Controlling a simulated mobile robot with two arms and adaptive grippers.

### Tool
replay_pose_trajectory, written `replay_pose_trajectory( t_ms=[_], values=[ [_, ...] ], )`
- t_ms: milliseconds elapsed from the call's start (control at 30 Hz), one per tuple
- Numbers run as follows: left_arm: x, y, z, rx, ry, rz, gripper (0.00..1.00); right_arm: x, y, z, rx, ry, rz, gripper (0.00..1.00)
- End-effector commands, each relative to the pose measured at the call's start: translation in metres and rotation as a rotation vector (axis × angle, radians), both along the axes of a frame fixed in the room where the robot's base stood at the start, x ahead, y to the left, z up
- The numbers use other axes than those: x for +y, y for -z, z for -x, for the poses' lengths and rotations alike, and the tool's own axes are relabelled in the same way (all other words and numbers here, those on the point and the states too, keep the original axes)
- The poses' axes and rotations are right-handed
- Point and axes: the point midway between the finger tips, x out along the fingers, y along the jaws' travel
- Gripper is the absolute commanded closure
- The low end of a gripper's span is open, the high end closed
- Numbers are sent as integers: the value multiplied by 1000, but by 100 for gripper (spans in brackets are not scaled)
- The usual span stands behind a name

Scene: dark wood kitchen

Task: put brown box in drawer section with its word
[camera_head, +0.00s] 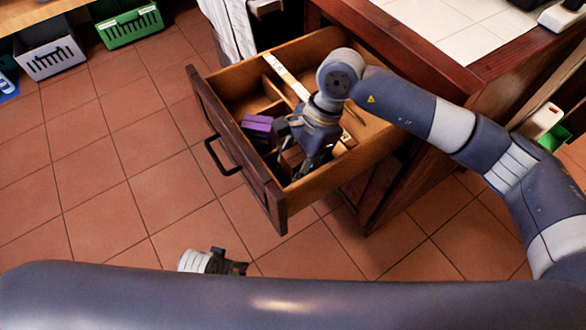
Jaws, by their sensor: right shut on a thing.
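The open drawer (263,197) has wooden dividers that split it into sections. White label strips lie on the dividers, too small to read. My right gripper (309,165) reaches down into the near part of the drawer and is shut on a brown box (290,158). The gripper hides much of the box, and I cannot tell if the box touches the drawer floor. A purple box (258,123) lies in the drawer to the left of the gripper. My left gripper (228,264) shows only partly at the bottom, over the floor; its fingers are unclear.
The wooden counter (425,55) with a tiled top stands behind the drawer. A green crate (130,27) and a grey-white crate (50,50) are at the upper left. The tiled floor left of the drawer is clear.

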Motion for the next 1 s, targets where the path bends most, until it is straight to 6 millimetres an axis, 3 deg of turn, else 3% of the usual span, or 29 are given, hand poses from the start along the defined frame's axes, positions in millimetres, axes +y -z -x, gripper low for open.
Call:
replay_pose_trajectory(
  t_ms=[433,567,600,1000],
  values=[
    [2,1,10,24,-1,-3,26,0,1,0,-2,0,-1,91],
    [1,-6,6,10,-1,-1,26,0,2,0,-2,0,-1,91],
    [0,-9,4,5,-1,-1,26,0,1,0,-2,0,-1,59],
    [1,-11,0,-2,-2,0,26,0,0,0,-2,0,-1,57]
  ],
)
